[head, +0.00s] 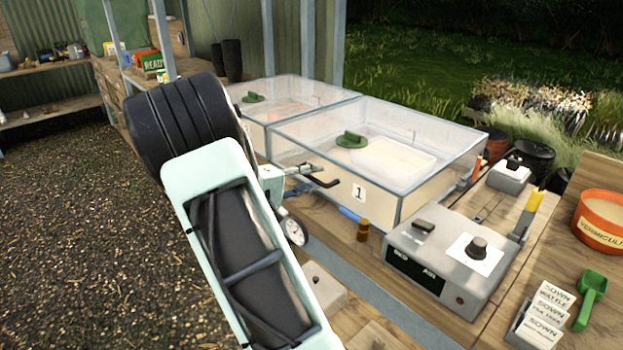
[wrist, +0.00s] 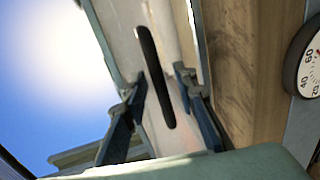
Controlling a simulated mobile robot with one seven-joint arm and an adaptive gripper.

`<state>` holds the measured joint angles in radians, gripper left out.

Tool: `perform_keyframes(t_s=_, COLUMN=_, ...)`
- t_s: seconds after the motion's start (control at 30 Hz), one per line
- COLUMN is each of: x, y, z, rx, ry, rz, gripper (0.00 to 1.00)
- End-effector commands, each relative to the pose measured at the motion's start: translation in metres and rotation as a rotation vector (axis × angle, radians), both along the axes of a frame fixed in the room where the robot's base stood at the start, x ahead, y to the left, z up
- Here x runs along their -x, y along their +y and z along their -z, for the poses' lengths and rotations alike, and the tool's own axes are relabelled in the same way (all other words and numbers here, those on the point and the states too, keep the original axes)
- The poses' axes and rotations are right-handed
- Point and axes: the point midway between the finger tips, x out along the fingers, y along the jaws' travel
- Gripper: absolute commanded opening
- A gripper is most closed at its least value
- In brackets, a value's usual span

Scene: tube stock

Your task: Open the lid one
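Lid one is the clear lid (head: 415,125) on the nearer box, whose pale front carries a "1" label (head: 359,194). The lid looks closed. A green round vent (head: 351,139) shows at its top. A dark bar handle (head: 322,182) sticks out at the box's left front; it also shows in the wrist view (wrist: 155,75). My gripper (head: 299,178) is at this handle, partly hidden by my arm. In the wrist view my gripper (wrist: 158,108) is open, one finger on each side of the handle. Gaps show between handle and fingers.
A second clear-lidded box (head: 285,95) stands behind. An orange tub (head: 603,220) stands at right. Gravel lies left.

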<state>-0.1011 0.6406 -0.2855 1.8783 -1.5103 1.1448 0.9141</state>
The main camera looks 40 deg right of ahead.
Motion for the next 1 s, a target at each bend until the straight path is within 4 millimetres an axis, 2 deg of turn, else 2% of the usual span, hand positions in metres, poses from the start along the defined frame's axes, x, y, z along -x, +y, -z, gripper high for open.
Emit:
perform_keyframes(t_s=0.2, x=0.000, y=0.000, z=0.000, rx=0.000, ry=0.000, rz=0.000, gripper=0.25)
perform_keyframes(t_s=0.43, x=0.000, y=0.000, z=0.000, rx=0.000, ry=0.000, rz=0.000, gripper=0.00)
perform_keyframes(t_s=0.83, x=0.000, y=0.000, z=-0.001, rx=-0.001, ry=0.000, rz=0.001, gripper=0.00)
perform_keyframes(t_s=1.0, x=0.000, y=-0.001, z=-0.010, rx=-0.012, ry=0.000, rz=0.001, gripper=0.00)
